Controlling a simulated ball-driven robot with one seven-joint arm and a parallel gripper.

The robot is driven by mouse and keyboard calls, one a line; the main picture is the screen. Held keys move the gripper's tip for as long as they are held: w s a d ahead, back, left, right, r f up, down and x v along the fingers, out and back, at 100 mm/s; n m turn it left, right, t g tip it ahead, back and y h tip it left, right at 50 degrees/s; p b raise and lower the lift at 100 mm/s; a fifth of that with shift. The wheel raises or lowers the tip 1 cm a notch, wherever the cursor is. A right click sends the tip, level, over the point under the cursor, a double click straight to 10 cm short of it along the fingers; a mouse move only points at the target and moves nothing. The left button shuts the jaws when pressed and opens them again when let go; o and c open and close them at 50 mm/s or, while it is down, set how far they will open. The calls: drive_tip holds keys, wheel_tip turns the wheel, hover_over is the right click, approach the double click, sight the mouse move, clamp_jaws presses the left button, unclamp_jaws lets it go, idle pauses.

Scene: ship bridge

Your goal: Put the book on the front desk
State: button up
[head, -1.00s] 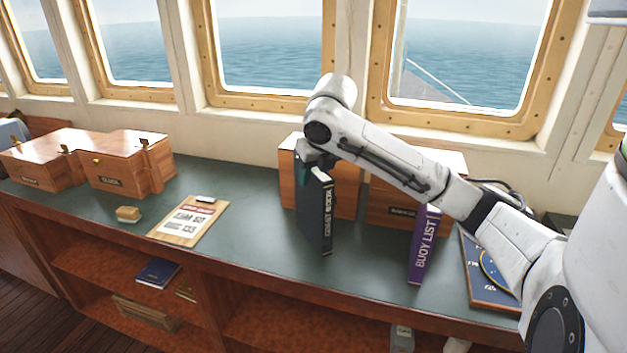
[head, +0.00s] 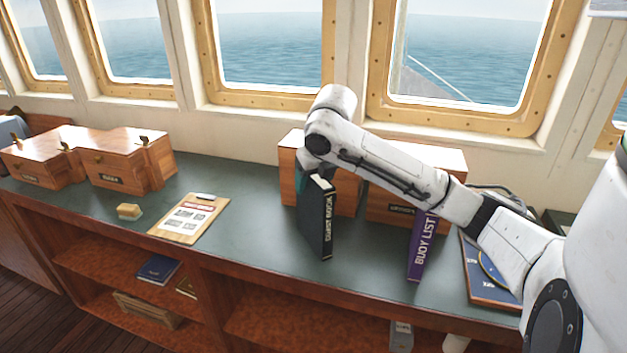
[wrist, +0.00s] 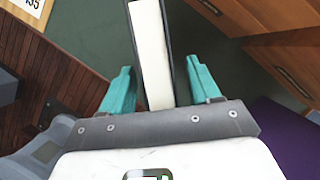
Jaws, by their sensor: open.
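In the wrist view the book's pale page edge (wrist: 151,55) lies between the two teal fingers. My gripper (wrist: 160,88) is open around the book, with a gap visible on each side. In the head view my gripper (head: 306,178) is at the book's upper rear edge, partly hidden by the wrist and the book.
A purple "Buoy List" book (head: 421,248) stands to the right. Wooden boxes (head: 290,168) are close behind.

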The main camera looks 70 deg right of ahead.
drive_tip(key=shift+r, duration=0.2)
drive_tip(key=b+v, duration=0.1)
drive_tip(key=v, duration=1.1)
drive_tip(key=shift+a+f, duration=0.1)
